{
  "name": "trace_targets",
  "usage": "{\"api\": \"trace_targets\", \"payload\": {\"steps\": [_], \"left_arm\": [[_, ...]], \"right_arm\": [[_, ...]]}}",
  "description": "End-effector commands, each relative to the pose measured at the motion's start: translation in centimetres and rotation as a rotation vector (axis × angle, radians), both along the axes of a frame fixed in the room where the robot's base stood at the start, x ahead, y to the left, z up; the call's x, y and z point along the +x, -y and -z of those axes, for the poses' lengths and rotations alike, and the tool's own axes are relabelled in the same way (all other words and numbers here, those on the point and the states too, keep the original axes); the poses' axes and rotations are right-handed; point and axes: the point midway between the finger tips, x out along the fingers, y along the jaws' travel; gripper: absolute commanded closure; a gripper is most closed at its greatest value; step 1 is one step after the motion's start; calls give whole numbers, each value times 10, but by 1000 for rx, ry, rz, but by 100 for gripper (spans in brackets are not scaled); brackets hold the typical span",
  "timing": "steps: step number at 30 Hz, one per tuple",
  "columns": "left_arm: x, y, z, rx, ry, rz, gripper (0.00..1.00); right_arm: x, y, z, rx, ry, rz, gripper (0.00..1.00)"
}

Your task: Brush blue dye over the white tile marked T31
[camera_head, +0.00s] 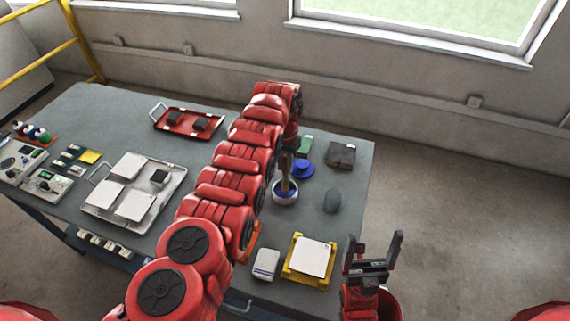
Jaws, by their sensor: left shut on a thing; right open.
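A white tile (311,256) lies on a yellow stand (293,276) near the table's front right; its marking is too small to read. My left gripper (287,153) points down beyond the tile and is shut on a brush (284,176), partly hidden by the arm. The brush's lower end is in a white bowl (285,199) with blue dye (292,188) inside. A blue round lid-like thing (303,169) lies just behind the bowl. My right gripper (373,245) is open and empty, right of the tile, off the table's edge.
A metal tray (157,210) with several white tiles stands left of my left arm. A red tray (186,133) with dark blocks is behind it. A white block (266,264), a grey oval thing (333,201) and a dark box (341,155) lie around the yellow stand and bowl.

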Motion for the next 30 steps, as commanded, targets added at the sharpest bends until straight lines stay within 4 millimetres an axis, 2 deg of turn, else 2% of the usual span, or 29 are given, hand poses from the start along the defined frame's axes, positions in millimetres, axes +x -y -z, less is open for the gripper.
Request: {"api": "trace_targets", "payload": {"steps": [30], "left_arm": [[0, 0, 8, 0, 0, 0, 100]], "right_arm": [[0, 0, 8, 0, 0, 0, 12]]}}
